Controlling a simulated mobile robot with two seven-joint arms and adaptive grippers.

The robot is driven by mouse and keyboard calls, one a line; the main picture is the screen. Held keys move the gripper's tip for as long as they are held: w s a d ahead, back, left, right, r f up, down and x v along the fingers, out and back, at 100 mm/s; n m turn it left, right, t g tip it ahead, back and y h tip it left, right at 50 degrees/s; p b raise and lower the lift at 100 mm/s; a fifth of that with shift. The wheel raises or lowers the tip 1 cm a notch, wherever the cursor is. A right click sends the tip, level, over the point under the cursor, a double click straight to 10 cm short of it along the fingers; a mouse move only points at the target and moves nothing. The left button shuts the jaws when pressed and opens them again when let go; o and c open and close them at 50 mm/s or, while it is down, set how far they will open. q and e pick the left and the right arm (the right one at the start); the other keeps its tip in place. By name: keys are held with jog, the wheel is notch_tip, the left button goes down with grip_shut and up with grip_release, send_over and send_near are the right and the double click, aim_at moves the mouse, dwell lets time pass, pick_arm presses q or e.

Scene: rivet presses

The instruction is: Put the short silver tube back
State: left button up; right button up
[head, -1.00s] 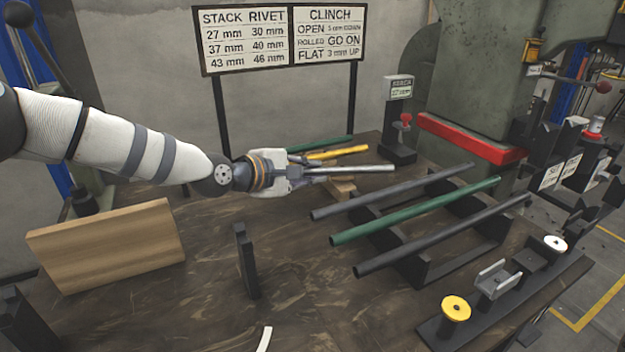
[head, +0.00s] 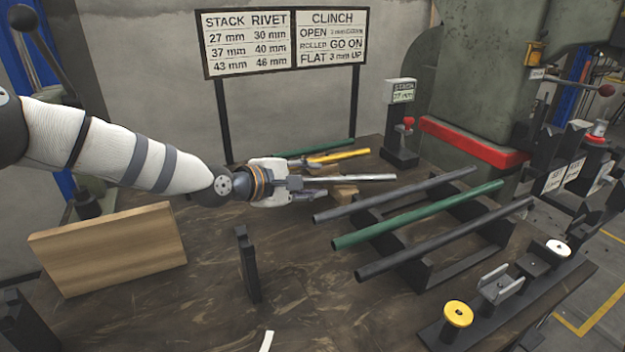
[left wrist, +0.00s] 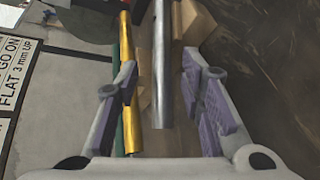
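The short silver tube (head: 365,178) lies roughly level at the back of the bench, over a light wooden rest (head: 345,193). In the left wrist view the silver tube (left wrist: 162,70) runs between my fingers, with a gap on each side. My left gripper (head: 308,184) is open around the tube's near end; its purple-padded fingers (left wrist: 162,100) stand apart. The tube's contact with the rest is not clear. My right gripper is not in view.
A yellow tube (head: 340,156) and a green tube (head: 330,147) lie just behind the silver one. Longer dark tubes and a green tube (head: 430,212) lie on a black rack to the right. A wooden board (head: 110,250) stands at left. The front middle bench is mostly clear.

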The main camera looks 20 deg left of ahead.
pick_arm(q)
jog(key=p+v, duration=0.2)
jog(key=v, duration=0.9)
jog(key=shift+s+r+p, duration=0.1)
jog(key=shift+r+p, duration=0.05)
jog(key=shift+p, duration=0.15)
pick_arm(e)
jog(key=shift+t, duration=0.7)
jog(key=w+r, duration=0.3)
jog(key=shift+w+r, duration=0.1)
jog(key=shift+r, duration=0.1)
